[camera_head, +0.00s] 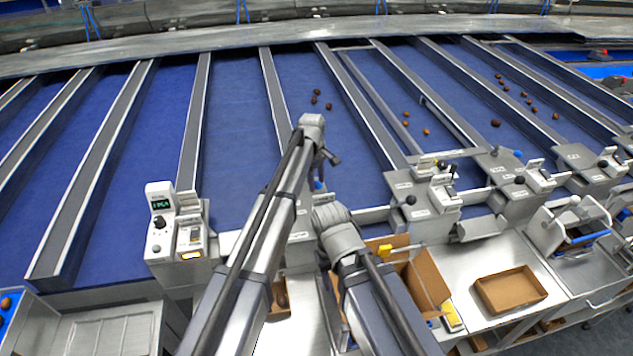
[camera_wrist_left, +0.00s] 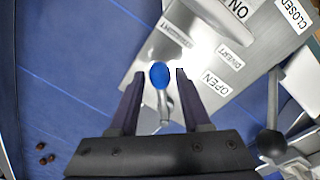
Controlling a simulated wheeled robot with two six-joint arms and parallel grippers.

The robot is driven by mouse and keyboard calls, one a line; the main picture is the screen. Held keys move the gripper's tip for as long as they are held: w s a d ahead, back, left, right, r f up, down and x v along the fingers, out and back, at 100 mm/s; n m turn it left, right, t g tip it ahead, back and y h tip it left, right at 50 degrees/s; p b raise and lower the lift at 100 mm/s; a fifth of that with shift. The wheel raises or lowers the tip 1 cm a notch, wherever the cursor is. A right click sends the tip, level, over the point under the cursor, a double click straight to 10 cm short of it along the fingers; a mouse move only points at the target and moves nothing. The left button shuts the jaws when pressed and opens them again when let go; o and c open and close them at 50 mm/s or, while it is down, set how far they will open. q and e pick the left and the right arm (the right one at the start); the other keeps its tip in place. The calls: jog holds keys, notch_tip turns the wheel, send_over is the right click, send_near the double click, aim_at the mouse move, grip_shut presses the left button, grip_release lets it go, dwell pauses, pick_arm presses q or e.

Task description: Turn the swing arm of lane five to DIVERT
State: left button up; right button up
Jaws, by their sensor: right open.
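A lever with a blue knob (camera_wrist_left: 159,75) and a short metal stem stands in front of a grey panel (camera_wrist_left: 205,75) marked DIVERT and OPEN; another label is too blurred to read. My left gripper (camera_wrist_left: 157,72) is open, one finger on each side of the knob, with gaps showing. In the head view the blue knob (camera_head: 318,185) shows just below my left gripper (camera_head: 323,168), partly behind my arm. I cannot tell the lane number there. My right gripper (camera_head: 332,290) is lower, largely hidden by its own arm.
A black ball-ended lever (camera_wrist_left: 271,143) stands right of the knob in the left wrist view. Brown dates (camera_head: 316,98) lie on the blue lanes. A control box (camera_head: 160,225) stands left of my arms. A cardboard tray (camera_head: 510,290) lies at the right.

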pick_arm(q)
grip_shut()
dwell(1.1)
